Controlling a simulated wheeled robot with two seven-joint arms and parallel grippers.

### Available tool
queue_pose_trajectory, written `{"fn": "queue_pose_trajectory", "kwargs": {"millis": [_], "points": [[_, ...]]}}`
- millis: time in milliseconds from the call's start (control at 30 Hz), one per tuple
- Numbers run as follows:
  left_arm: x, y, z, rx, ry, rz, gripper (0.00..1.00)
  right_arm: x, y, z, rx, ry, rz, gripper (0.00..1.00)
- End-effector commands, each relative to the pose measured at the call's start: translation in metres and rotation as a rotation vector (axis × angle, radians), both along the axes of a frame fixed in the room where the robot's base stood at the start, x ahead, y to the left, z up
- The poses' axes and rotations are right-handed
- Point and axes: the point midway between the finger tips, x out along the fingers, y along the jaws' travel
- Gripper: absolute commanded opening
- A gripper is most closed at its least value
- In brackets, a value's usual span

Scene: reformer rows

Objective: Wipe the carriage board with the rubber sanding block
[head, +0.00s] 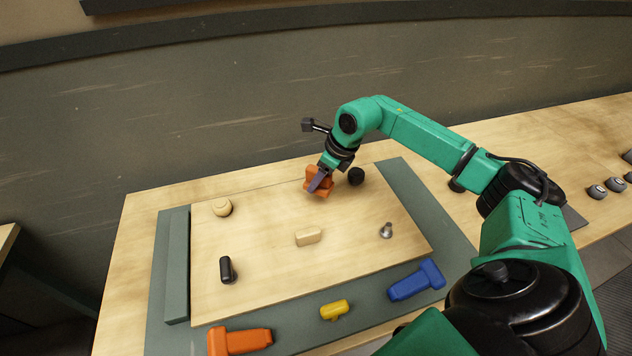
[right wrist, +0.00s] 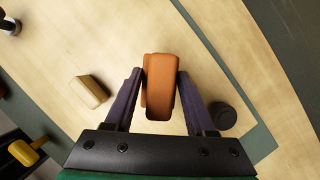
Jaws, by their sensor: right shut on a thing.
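The carriage board (head: 270,275) is a pale wooden panel lying on a grey-green base, and it fills much of the right wrist view (right wrist: 110,45). My right gripper (head: 318,183) is over the far part of the board, pointing down. It is shut on an orange-brown block, which I take for the rubber sanding block (head: 312,174). In the right wrist view the block (right wrist: 159,88) sits between the two dark fingers. I cannot tell whether its underside touches the board. My left gripper is not in view.
On the board are a black round piece (head: 356,175) close to the gripper, a beige block (head: 308,237), a cream knob (head: 221,207), a black cylinder (head: 227,270) and a metal piece (head: 386,230). Orange (head: 240,341), yellow (head: 335,309) and blue (head: 417,279) items lie along the front.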

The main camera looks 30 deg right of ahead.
Motion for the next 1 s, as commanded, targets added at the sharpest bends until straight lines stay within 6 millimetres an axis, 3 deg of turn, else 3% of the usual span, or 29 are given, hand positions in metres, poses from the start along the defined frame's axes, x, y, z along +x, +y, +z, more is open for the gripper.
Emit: {"fn": "queue_pose_trajectory", "kwargs": {"millis": [233, 1000], "points": [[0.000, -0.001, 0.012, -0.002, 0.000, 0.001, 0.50, -0.001, -0.005, 0.020, 0.001, -0.002, -0.002, 0.03], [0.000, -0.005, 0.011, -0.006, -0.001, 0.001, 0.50, -0.001, -0.005, 0.020, 0.001, -0.001, -0.003, 0.03]]}}
